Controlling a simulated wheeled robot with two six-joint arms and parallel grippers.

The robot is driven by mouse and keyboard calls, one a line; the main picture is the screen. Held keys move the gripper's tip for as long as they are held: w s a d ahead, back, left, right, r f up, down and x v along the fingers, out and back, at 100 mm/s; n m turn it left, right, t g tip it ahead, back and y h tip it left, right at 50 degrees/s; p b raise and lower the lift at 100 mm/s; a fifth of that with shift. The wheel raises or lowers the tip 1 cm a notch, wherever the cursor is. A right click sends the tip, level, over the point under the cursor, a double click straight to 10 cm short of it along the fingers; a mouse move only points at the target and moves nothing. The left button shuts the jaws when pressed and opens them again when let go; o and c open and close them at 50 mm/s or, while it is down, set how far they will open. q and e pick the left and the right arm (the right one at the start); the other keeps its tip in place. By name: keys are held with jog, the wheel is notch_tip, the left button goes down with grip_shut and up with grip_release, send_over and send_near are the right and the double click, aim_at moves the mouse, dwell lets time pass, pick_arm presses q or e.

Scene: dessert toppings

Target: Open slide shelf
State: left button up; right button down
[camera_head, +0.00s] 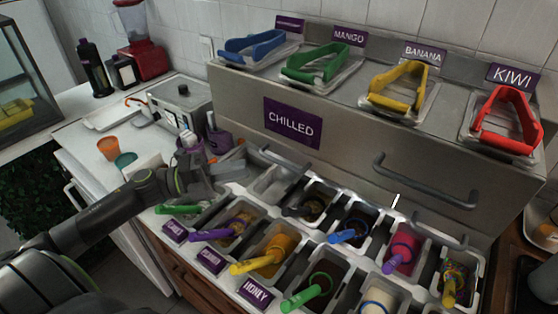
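The steel cabinet with the purple CHILLED label (293,124) has a sloping front panel (345,150). A dark bar handle (426,186) is on the panel's right part. Another dark bar (284,162) is at the lower left of the panel. The panel looks closed, standing behind the topping bins. My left gripper (236,163) is left of the left bar, apart from it, above the left end of the bins. Its grey fingers look spread, with nothing seen between them. My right gripper is not in view.
Topping bins with coloured scoops, such as a yellow one (257,265), fill the counter before the panel. Tongs in trays, such as red ones (507,121), sit on top. A purple container (218,138) stands behind my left gripper. An orange cup (109,148) is further left.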

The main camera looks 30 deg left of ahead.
aim_at(278, 160)
pick_arm(q)
jog(key=p+x, duration=0.3)
jog(key=x, duration=0.6)
jog(key=shift+w+d+r, duration=0.1)
jog(key=shift+d+r, duration=0.05)
grip_shut()
